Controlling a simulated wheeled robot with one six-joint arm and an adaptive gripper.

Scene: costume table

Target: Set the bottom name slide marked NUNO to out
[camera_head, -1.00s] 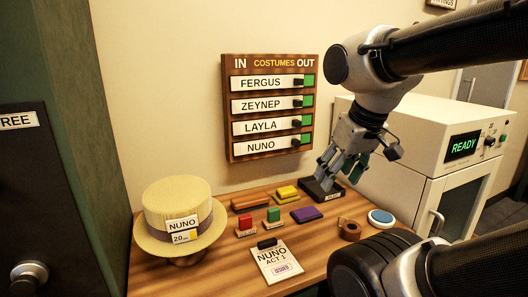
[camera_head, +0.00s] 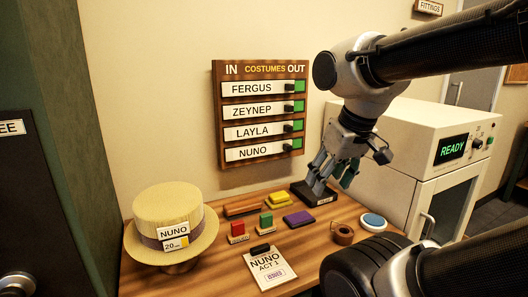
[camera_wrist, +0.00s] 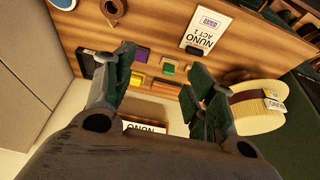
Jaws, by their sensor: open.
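The wall board (camera_head: 262,164) has IN at its left top and OUT at its right top. Its bottom slide, marked NUNO (camera_head: 255,153), has a black knob (camera_head: 287,147) at its right end. Green shows to the right of that knob, so the slide sits toward the IN side. My gripper (camera_head: 333,182) is open and empty, right of and below the board, in front of the table's back. In the wrist view my open fingers (camera_wrist: 161,62) point over the table, and an upside-down NUNO label (camera_wrist: 145,127) shows partly hidden behind the gripper body.
The FERGUS (camera_head: 252,88), ZEYNEP (camera_head: 252,111) and LAYLA (camera_head: 253,132) slides sit above in the same position. A straw hat (camera_head: 168,203) and several small blocks and pads occupy the table (camera_head: 215,265). A white cabinet (camera_head: 400,150) reading READY stands at right.

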